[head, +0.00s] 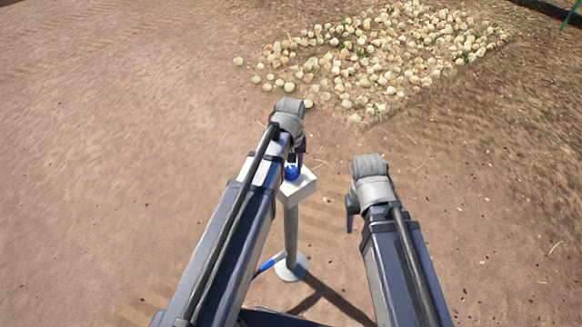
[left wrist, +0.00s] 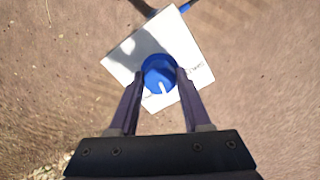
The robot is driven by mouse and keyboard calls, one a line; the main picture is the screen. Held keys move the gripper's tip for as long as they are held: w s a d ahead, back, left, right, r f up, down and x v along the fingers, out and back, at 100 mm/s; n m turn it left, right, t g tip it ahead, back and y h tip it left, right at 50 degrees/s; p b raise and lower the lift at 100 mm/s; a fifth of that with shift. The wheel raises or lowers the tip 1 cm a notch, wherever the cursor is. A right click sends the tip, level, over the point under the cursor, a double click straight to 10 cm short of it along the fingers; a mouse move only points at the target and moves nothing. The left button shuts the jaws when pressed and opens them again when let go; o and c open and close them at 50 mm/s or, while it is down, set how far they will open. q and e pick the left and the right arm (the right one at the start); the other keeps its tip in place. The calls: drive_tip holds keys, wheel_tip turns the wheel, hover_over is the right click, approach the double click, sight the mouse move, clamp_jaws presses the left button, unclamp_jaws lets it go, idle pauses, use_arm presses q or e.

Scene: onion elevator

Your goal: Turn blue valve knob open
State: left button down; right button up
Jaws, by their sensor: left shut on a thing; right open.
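The blue valve knob (head: 291,172) sits on top of a white box (head: 301,189) on a grey post. In the left wrist view the round knob (left wrist: 159,74) has a white pointer mark toward the lower edge of the picture. My left gripper (left wrist: 158,72) is over the box with its two dark fingers on either side of the knob, shut on it. In the head view my left gripper (head: 296,160) partly hides the knob. My right gripper (head: 351,213) is open and empty, to the right of the post. Small lettering on the box is too blurred to read.
A grey post (head: 291,230) stands on a round base (head: 290,266), with a blue pipe (head: 268,264) at its foot. A wide pile of onions (head: 380,60) lies on the dirt beyond. The ground at left is clear.

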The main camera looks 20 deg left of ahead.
sight(291, 169)
use_arm(q)
drive_tip(key=m, duration=0.4)
drive_tip(key=shift+m, duration=0.3)
drive_tip(key=m, duration=0.4)
drive_tip(key=shift+m, duration=0.3)
drive_tip(key=shift+c, duration=1.8)
unclamp_jaws()
wheel_tip(291, 169, up, 8)
drive_tip(key=p, duration=0.8)
drive_tip(key=shift+f, duration=0.1)
